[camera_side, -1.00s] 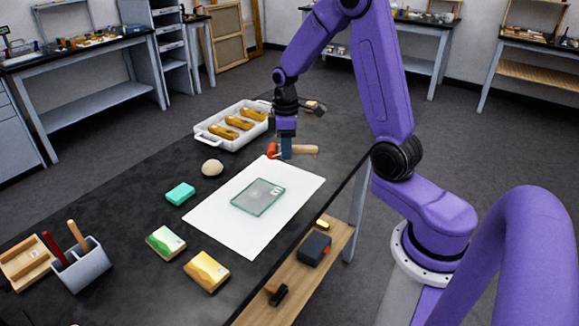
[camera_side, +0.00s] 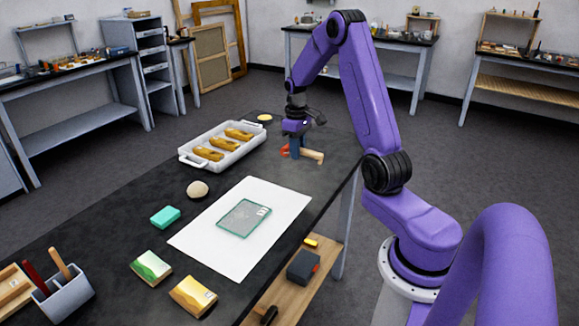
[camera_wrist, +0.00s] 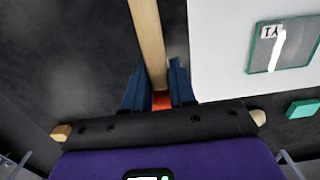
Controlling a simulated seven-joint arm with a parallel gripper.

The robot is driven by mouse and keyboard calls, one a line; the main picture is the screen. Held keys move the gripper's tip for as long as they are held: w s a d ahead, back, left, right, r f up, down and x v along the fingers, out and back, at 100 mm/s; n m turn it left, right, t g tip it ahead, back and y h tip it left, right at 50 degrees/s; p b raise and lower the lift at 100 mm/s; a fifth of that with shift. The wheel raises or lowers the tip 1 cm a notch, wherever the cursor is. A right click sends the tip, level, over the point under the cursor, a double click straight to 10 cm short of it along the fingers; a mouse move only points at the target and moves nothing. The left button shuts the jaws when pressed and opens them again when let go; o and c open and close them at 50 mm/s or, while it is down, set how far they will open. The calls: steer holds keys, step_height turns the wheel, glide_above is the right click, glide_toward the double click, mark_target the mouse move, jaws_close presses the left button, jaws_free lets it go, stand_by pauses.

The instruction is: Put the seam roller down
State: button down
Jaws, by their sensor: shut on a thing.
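The seam roller has a pale wooden handle (camera_side: 313,156) and a red roller (camera_side: 285,151). My gripper (camera_side: 297,150) points down and is shut on it, over the far end of the black table (camera_side: 230,170). I cannot tell whether the roller touches the tabletop. In the wrist view the handle (camera_wrist: 146,38) runs up from between the blue fingers of my gripper (camera_wrist: 158,88), with a bit of red (camera_wrist: 161,100) between them. The rest of the roller is hidden there.
A white tray (camera_side: 186,158) with several golden pieces stands left of my gripper. A white sheet (camera_side: 205,250) with a glass plate (camera_side: 243,217), a beige stone (camera_side: 197,189) and a teal block (camera_side: 165,216) lie nearer. Bare black tabletop lies around the roller.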

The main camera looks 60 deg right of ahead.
glide_above(290, 174)
step_height(290, 174, down, 6)
steer(key=shift+w, duration=0.1)
steer(key=shift+w+d+f, duration=0.1)
steer(key=shift+f, duration=1.55)
steer(key=shift+f, duration=0.1)
steer(key=c, duration=0.9)
jaws_free()
